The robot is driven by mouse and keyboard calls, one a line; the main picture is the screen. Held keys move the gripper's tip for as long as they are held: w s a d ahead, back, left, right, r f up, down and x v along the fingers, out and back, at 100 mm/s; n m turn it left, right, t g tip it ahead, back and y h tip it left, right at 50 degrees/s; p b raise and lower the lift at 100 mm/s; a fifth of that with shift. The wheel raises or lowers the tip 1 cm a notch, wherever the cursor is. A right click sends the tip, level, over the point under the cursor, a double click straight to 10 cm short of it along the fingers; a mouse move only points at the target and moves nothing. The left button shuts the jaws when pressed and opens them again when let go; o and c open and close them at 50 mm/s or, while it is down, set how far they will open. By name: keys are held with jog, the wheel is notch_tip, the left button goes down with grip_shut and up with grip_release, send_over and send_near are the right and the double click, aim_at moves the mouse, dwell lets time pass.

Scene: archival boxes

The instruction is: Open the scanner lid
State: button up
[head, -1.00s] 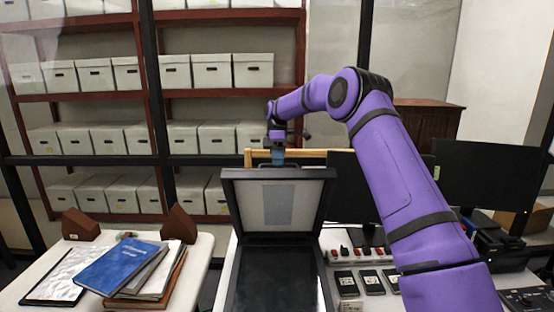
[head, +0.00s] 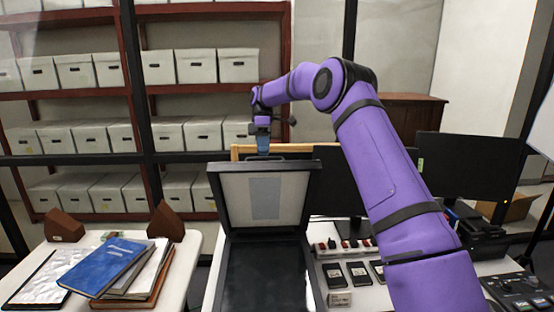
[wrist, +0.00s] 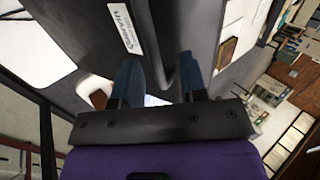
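The scanner (head: 262,275) stands on the white desk, its dark glass bed exposed. Its lid (head: 296,188) is raised and stands nearly upright, with the pale inner side facing me. My gripper (head: 263,148) is at the top edge of the lid, behind or just above it. In the wrist view the two blue fingers of my gripper (wrist: 160,78) are apart, with the dark lid (wrist: 85,35) and its labelled outer face beyond them. A dark bar (wrist: 186,62) of the lid passes close to the right finger. I cannot tell whether they touch.
A white table (head: 190,262) on the left holds a blue book (head: 105,265), other books and brown wedges. Black monitors (head: 455,168) stand behind right. Small black devices (head: 345,274) lie right of the scanner. Shelves of archival boxes (head: 196,66) fill the back.

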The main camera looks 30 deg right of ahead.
jog(key=shift+s+r, duration=0.4)
jog(key=shift+s, duration=0.2)
jog(key=s+a+r, duration=0.1)
jog(key=s+a, duration=0.1)
jog(key=s, duration=1.2)
jog(key=shift+s+r, duration=0.15)
jog(key=shift+s, duration=0.25)
jog(key=s+a+r+m+t+h, duration=0.1)
jog(key=s+r+m+t, duration=0.35)
jog(key=s, duration=0.75)
jog(key=s+a+r+m+t+h, duration=0.2)
jog(key=s+r+m+t, duration=0.25)
jog(key=s, duration=0.65)
jog(key=s+d+f+m+t, duration=0.1)
jog(key=s+m, duration=0.3)
jog(key=s, duration=0.4)
jog(key=shift+s+f+m+t, duration=0.3)
jog(key=shift+s+f+t, duration=0.1)
jog(key=shift+t, duration=0.5)
